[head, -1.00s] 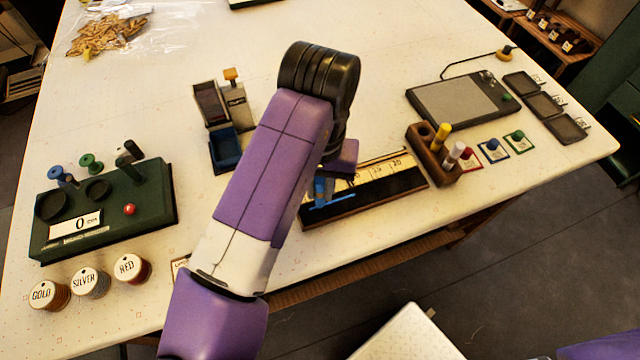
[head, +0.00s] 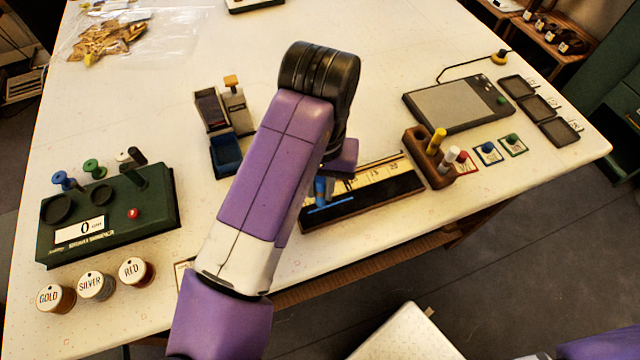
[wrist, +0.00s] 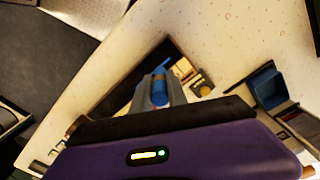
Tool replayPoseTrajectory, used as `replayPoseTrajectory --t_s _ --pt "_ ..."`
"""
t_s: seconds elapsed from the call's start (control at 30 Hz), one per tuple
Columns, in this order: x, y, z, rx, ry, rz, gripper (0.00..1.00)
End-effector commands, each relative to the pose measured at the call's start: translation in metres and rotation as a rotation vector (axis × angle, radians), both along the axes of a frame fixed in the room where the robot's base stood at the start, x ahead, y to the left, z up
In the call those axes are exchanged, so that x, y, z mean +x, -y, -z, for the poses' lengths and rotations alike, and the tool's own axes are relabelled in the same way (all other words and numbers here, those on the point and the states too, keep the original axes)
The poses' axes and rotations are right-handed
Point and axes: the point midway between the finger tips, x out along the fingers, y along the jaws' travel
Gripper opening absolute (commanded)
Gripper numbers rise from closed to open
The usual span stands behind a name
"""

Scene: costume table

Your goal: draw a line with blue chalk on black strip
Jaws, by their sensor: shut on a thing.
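The blue chalk (head: 319,188) is held in my gripper (wrist: 160,88), seen as a blue stick between the fingertips in the wrist view (wrist: 160,71). My gripper is over the left part of the black strip (head: 385,197), which lies along the front of a ruler board (head: 375,176). A blue line (head: 335,204) shows on the strip near the chalk. I cannot tell whether the chalk tip touches the strip.
A wooden holder (head: 437,172) with yellow and white sticks stands at the strip's right end. A blue bin (head: 226,158) is behind the arm, a green stand (head: 160,215) at left. Three labelled spools, including the red one (head: 136,270), are at the front left.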

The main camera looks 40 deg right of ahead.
Motion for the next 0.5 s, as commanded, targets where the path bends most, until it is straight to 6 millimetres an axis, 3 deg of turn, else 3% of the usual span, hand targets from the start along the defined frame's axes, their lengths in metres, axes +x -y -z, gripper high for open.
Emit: replayPoseTrajectory --t_s 0.5 --pt "0.0 0.0 -0.031 0.0 0.0 0.001 0.0"
